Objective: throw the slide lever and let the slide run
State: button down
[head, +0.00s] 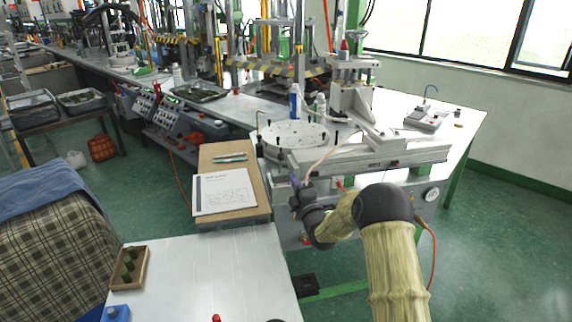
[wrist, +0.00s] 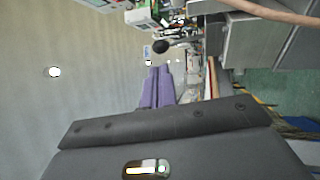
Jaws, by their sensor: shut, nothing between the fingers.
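My gripper (head: 296,183) is at the front left end of the long metal slide (head: 370,155) of the wax injection machine. In the wrist view its two purple fingers (wrist: 158,88) lie together with nothing held. A black ball knob (wrist: 160,46) shows just beyond the fingertips, apart from them in the picture; I cannot tell if it is the slide lever's. In the head view my gripper and wrist cover part of the machine's front, and no slide lever is clearly made out there. A small red part (head: 340,186) shows under the slide, right of my gripper.
A round plate (head: 292,135) with several black knobs stands behind my gripper. A metal table (head: 205,275) in front holds a small wooden tray (head: 146,268). Bottles (head: 295,100) stand behind the plate.

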aim_at(282, 159)
jog(key=p+x, duration=0.1)
jog(key=x, duration=0.5)
jog(key=shift+w+r, duration=0.1)
jog(key=shift+w+a+r+p, duration=0.1)
jog(key=shift+w+a+p, duration=0.2)
jog(key=shift+w, duration=0.2)
